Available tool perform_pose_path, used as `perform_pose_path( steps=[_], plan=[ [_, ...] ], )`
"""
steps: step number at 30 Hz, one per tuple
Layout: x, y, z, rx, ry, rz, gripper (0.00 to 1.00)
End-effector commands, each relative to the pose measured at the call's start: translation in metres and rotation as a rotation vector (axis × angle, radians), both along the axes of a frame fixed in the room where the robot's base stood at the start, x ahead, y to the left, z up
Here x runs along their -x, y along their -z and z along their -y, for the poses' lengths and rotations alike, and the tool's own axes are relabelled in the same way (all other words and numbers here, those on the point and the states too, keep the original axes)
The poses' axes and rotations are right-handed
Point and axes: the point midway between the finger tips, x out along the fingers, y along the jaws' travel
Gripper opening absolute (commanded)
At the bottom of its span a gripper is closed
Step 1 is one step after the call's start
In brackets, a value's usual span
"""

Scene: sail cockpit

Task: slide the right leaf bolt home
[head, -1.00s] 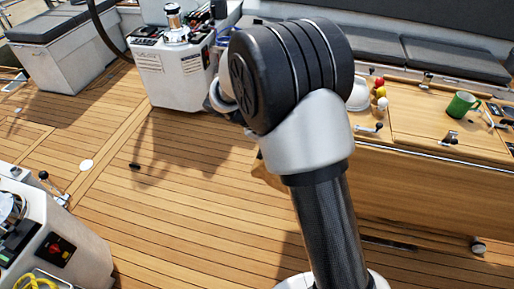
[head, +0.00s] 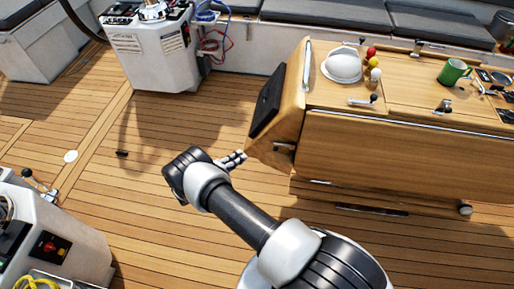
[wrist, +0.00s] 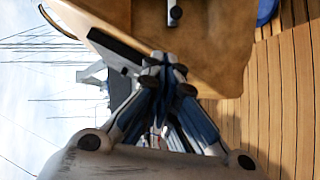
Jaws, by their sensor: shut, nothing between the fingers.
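The wooden cockpit table (head: 380,165) stands at the right in the head view, with a leaf panel hanging on its near side. A small dark metal bolt (head: 283,146) sits low on the table's end face. A dark-and-metal fitting, which looks like the same bolt (wrist: 175,12), shows on the wood at the top of the wrist view. My gripper (head: 240,157) is just left of the table end, apart from the bolt. In the wrist view my gripper (wrist: 165,65) is shut and empty, its fingertips below the fitting. How far the bolt is slid cannot be told.
On the table top are a white domed object (head: 342,64), coloured balls, a green mug (head: 453,72) and small levers. A white console (head: 155,50) stands behind; another (head: 55,245) is at lower left. The teak floor (head: 130,180) between is mostly clear.

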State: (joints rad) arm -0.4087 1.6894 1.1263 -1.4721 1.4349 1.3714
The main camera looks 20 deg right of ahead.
Motion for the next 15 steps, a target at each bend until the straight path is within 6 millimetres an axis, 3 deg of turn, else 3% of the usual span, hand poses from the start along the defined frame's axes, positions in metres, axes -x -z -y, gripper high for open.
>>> perform_pose_path(
  steps=[4, 15],
  plan=[
    [0.004, 0.016, -0.002, 0.017, -0.032, 0.014, 0.00],
    [0.005, 0.019, -0.002, 0.020, -0.038, 0.017, 0.00]
  ],
)
